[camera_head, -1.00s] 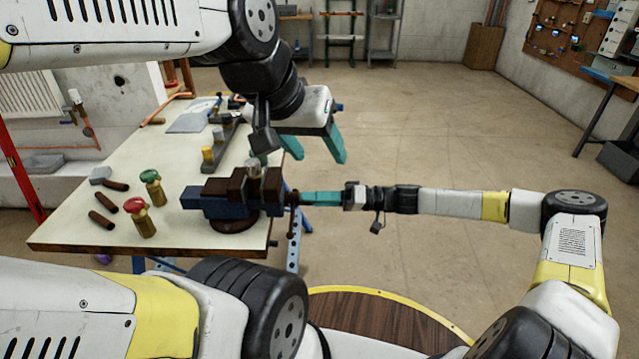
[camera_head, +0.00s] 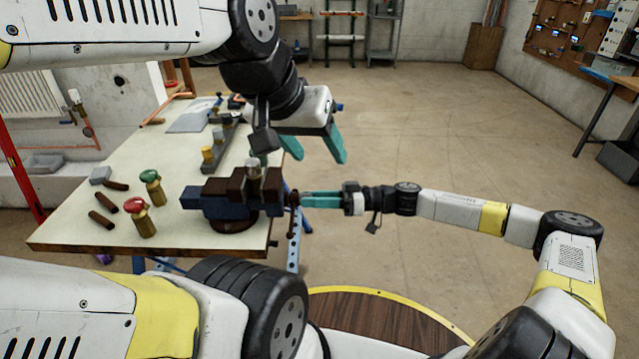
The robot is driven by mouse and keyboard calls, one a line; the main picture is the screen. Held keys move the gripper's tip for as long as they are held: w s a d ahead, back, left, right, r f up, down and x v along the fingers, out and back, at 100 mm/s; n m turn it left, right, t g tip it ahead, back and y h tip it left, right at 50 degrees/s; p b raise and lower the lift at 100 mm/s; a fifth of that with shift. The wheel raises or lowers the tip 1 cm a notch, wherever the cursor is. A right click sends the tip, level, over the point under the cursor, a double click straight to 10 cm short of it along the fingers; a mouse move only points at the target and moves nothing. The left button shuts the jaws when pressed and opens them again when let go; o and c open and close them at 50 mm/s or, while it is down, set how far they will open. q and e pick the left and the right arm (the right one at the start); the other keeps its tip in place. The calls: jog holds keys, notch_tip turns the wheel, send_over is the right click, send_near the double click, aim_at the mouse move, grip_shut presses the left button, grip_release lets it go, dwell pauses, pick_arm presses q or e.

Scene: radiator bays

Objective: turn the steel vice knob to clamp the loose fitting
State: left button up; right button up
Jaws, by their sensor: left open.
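The vice (camera_head: 225,195), with a blue body and brown jaws, sits at the bench's near right corner. The loose fitting (camera_head: 253,169), a small metallic cylinder, stands upright between the jaws; I cannot tell how tightly they press on it. The vice knob (camera_head: 293,199) is at the right end of the screw, looking dark and partly hidden by fingertips. My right gripper (camera_head: 300,199) comes in from the right, its teal fingers level and apparently closed on the knob. My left gripper (camera_head: 318,156) is open and empty, above and right of the vice, fingers pointing down.
On the bench (camera_head: 95,225), a green-topped valve (camera_head: 152,187), a red-topped valve (camera_head: 140,216) and several dark-handled tools lie left of the vice. A row of fittings (camera_head: 215,148) stands behind it. The floor to the right is open.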

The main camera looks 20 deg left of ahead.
grip_shut()
jog(key=m, duration=2.9)
jog(key=o, duration=0.5)
grip_release()
jog(key=shift+m, duration=0.4)
